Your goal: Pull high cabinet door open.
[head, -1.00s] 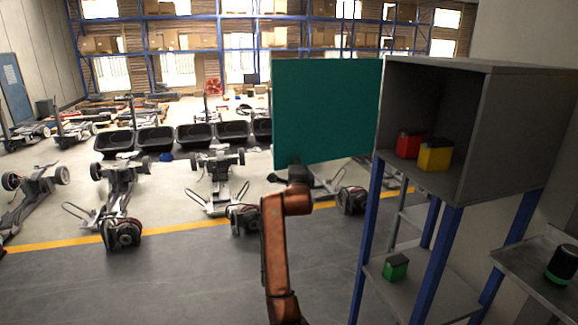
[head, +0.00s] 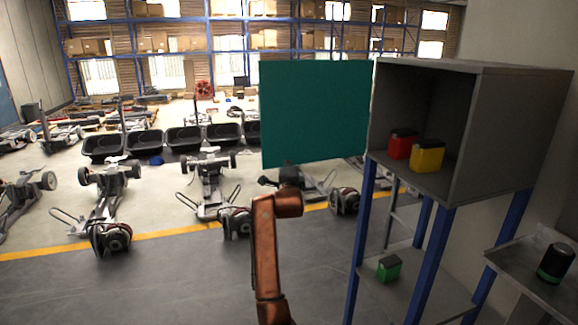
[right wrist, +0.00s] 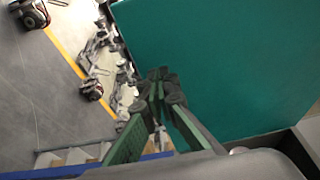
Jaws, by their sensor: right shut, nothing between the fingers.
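The cabinet (head: 505,130) is a grey box on blue posts at the right of the head view, with its front uncovered. Its teal door (head: 315,112) stands swung wide open to the left of the opening. Whether the fingers touch the panel I cannot tell. In the head view the gripper is mostly hidden around the door's lower edge. My left gripper is not in view.
A red box (head: 402,144) and a yellow box (head: 427,155) stand inside the cabinet. A green box (head: 388,268) sits on the lower shelf, and a dark can with a green band (head: 556,263) on a side shelf.

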